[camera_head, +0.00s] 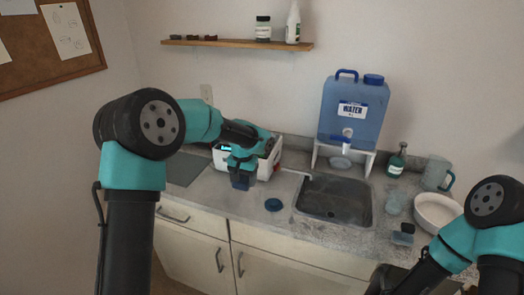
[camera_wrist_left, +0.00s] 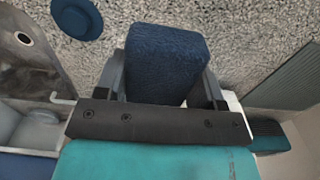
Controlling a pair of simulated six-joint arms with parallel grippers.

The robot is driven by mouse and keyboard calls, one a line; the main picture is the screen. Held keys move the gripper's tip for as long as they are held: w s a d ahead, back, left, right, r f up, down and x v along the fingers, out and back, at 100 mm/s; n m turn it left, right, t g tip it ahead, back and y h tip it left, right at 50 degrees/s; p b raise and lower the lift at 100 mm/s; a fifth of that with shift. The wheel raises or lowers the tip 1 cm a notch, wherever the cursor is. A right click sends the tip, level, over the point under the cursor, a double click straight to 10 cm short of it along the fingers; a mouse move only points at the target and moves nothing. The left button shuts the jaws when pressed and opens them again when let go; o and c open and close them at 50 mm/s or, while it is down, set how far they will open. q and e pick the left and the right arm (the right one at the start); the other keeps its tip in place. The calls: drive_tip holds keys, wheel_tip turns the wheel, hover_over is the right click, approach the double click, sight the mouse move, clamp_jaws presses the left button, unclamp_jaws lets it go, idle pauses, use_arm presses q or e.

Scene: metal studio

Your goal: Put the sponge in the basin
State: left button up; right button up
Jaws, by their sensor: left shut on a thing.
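A dark blue block, which looks like the sponge (camera_head: 241,181), is held in my left gripper (camera_head: 240,172) over the counter, left of the sink. In the left wrist view the sponge (camera_wrist_left: 166,62) sits between the two fingers of the left gripper (camera_wrist_left: 165,85), which is shut on it. A white round basin (camera_head: 437,212) stands on the right part of the counter, far from the left gripper and partly behind my right arm. My right gripper (camera_head: 390,281) is at the lower right edge, and its fingers are not clear.
A grey sink (camera_head: 335,199) lies between the left gripper and the basin. A round blue disc (camera_head: 273,204) lies left of it. A water container (camera_head: 353,108), green bottle (camera_head: 397,160), jug (camera_head: 436,174) and small dark blue-topped item (camera_head: 403,236) stand around. A white box (camera_head: 268,160) is behind the gripper.

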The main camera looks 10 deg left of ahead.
use_arm(q)
drive_tip(key=s+d+f, duration=0.1)
drive_tip(key=s, duration=0.1)
drive_tip(key=s+d+f+m, duration=0.1)
drive_tip(key=s+f, duration=0.1)
drive_tip(key=s+d+f+m, duration=0.1)
drive_tip(key=s, duration=0.1)
drive_tip(key=shift+f, duration=0.2)
idle(0.4)
